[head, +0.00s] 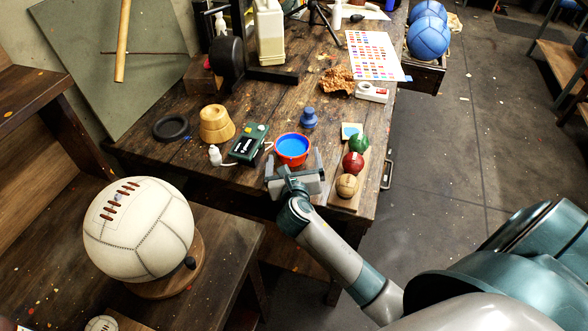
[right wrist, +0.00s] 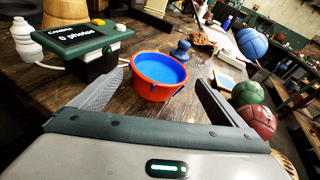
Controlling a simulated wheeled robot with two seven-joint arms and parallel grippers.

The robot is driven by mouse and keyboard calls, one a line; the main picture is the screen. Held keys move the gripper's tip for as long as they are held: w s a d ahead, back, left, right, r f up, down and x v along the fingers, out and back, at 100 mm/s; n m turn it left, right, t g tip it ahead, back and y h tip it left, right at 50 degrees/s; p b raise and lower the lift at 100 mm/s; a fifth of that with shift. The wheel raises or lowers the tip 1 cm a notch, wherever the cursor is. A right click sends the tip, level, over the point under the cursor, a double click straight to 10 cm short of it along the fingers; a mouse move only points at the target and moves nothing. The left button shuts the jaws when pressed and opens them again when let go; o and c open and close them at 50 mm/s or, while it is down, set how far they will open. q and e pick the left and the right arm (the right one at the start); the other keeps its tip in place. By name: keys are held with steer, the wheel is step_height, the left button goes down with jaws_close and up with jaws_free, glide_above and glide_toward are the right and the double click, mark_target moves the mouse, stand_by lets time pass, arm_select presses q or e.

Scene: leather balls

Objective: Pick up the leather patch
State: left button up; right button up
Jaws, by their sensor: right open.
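A small flat square piece with a blue face and pale edge (head: 352,131) lies at the far end of a wooden board (head: 343,201); it looks like the leather patch, though I cannot be sure of its material. It also shows in the right wrist view (right wrist: 224,80), beyond the right finger. My right gripper (head: 294,165) is open and empty at the table's near edge, left of the board and apart from the patch. A red bucket of blue paint (right wrist: 152,91) stands ahead of its spread fingers. My left gripper is not in view.
Green (head: 359,143), red (head: 353,163) and tan (head: 347,185) balls line the board. A green device (head: 248,144) stands left of the bucket, a blue pawn-shaped object (head: 308,118) behind it. A brown crumpled piece (head: 337,82) and colour chart (head: 374,56) lie farther back.

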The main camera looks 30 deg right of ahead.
steer(key=shift+v, duration=2.45)
